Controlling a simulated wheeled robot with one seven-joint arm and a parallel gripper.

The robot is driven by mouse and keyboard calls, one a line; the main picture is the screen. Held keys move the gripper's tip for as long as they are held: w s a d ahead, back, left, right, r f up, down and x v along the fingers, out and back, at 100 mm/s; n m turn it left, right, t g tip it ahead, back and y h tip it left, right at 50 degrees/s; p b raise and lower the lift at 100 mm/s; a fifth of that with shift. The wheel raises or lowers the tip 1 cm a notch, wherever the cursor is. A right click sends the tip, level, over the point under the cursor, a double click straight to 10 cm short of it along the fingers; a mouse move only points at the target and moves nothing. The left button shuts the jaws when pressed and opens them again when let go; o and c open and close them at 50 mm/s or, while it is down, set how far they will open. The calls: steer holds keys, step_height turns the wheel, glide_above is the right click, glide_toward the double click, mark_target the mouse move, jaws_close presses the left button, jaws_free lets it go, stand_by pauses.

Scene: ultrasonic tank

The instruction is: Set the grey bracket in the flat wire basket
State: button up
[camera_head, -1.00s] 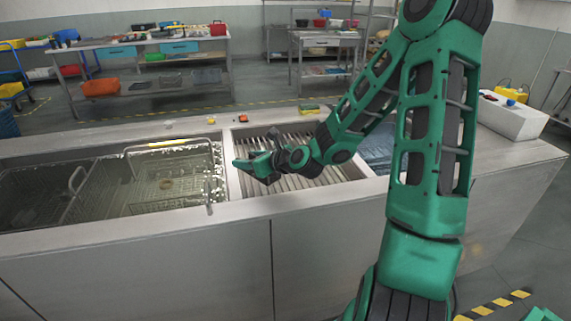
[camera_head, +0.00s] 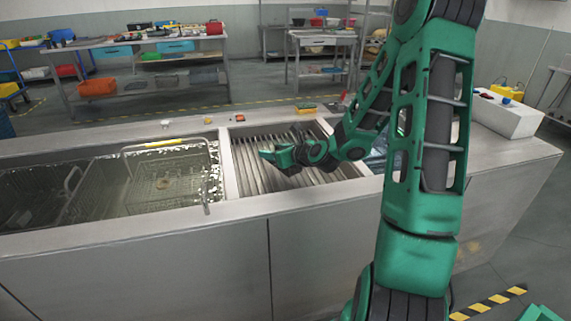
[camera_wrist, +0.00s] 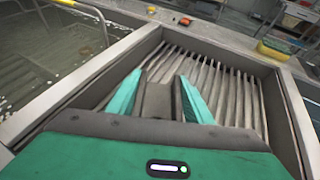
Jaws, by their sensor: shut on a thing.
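My gripper (camera_wrist: 158,84) is shut on the grey bracket (camera_wrist: 157,102), which sits between the two green fingers in the wrist view. In the head view my gripper (camera_head: 270,157) is above the slatted drain bay, and the bracket cannot be made out clearly there. A wire basket (camera_head: 140,205) with a raised handle sits in the water of the tank, to the left of my gripper. Another wire basket (camera_head: 72,180) with a hooped handle is further left in the tank. I cannot tell for sure which is the flat one.
The slatted bay (camera_head: 246,172) has a raised steel rim. A metal divider (camera_head: 229,170) separates it from the tank. A yellow-green sponge (camera_head: 306,107) and a small orange item (camera_head: 240,118) lie on the back ledge. A white box (camera_head: 505,115) stands at the right end.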

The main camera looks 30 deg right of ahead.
steer(key=d+f, duration=0.1)
steer(key=w+d+f, duration=0.1)
steer(key=d, duration=0.1)
steer(key=d+f, duration=0.1)
steer(key=d, duration=0.1)
steer(key=shift+w+d+f, duration=0.15)
steer(key=shift+w+f, duration=0.05)
steer(key=shift+w, duration=0.1)
steer(key=shift+f, duration=2)
steer(key=shift+f, duration=0.1)
steer(key=o, duration=1.4)
